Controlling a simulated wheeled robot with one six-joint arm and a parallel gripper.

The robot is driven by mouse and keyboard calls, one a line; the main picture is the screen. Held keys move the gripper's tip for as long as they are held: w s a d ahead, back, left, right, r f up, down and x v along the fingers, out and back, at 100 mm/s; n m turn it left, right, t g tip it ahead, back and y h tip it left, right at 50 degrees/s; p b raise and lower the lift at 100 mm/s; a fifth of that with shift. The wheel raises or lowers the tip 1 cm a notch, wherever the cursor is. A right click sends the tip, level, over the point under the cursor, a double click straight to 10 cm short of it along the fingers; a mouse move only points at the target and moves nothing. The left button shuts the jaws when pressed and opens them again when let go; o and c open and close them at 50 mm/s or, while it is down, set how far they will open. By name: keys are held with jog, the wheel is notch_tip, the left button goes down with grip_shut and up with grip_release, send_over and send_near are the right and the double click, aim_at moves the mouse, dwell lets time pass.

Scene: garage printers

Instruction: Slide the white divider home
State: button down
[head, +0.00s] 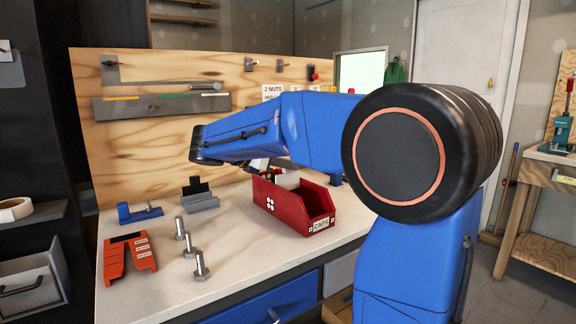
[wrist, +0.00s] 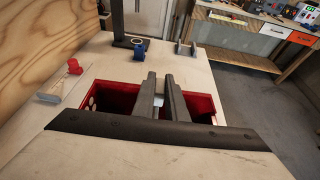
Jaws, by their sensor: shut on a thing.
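The red bin (head: 286,212), labelled CAPS, stands on the bench top; it also shows in the wrist view (wrist: 205,100). The white divider (head: 288,179) shows at the bin's upper part, its top edge about level with the rim or a little above. My gripper (head: 272,165) is over the bin and shut on the divider. In the wrist view, the two dark fingers of my gripper (wrist: 161,84) reach across the bin, with a small white piece of the divider (wrist: 158,100) between them. The divider's lower edge and any slots are hidden by the bin walls and my fingers.
Several upright bolts (head: 190,245), an orange-red labelled holder (head: 130,256), a blue block (head: 139,212) and a grey holder (head: 200,198) stand left of the bin. A wooden tool board (head: 150,140) rises behind. Bare bench top (head: 240,252) lies in front.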

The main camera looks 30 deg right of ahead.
aim_at(299, 185)
jog(key=shift+f, duration=2.95)
jog(key=c, duration=1.7)
grip_release()
jog(key=shift+a, duration=0.1)
jog(key=v, duration=1.7)
jog(key=shift+a+r, duration=0.1)
jog(key=shift+r, duration=0.05)
